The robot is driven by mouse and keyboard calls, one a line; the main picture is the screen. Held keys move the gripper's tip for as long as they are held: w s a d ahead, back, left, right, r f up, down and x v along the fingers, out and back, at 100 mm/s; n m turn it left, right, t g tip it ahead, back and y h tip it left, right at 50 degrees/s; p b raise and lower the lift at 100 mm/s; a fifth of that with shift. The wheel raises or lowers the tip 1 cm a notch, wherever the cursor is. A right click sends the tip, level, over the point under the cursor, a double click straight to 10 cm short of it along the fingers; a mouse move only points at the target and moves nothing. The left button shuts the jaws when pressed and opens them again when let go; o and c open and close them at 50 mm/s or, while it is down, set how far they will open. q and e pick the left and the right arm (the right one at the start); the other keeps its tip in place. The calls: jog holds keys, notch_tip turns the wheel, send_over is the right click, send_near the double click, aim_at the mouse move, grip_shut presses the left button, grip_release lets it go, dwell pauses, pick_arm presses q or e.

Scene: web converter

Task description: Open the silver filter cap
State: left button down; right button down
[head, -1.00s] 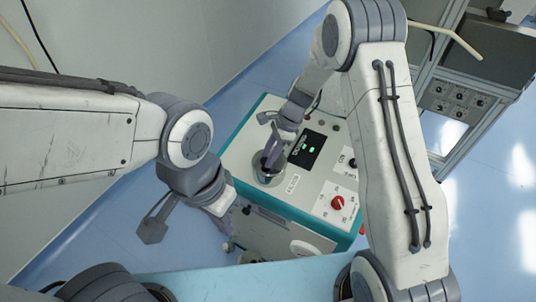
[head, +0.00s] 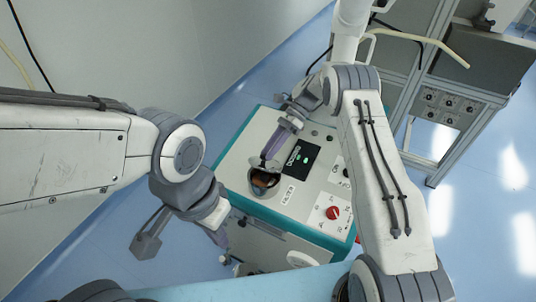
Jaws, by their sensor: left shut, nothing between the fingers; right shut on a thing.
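The machine's top panel (head: 250,150) holds a round filter opening (head: 264,182) with a brownish-orange inside showing. The silver filter cap (head: 258,163) looks tilted up at the opening's far edge, mostly hidden by my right gripper. My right gripper (head: 270,158) reaches down from the far side of the panel and is shut on the cap's edge. My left gripper (head: 222,238) hangs at the machine's near left side, shut and empty, apart from the cap.
A dark display (head: 298,158) with green digits and a red knob (head: 332,213) sit on the panel right of the opening. A metal rack (head: 440,110) stands at the right. Blue floor (head: 185,250) lies open left of the machine.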

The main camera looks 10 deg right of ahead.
jog(key=shift+w+r, duration=0.1)
jog(key=shift+w, duration=0.1)
dwell(0.3)
jog(key=c, duration=0.5)
grip_release()
jog(key=shift+w+d+b, duration=0.1)
jog(key=shift+d+b, duration=0.1)
jog(key=shift+b, duration=0.1)
jog(key=b+v, duration=0.2)
jog(key=v, duration=0.5)
jog(key=shift+b, duration=0.3)
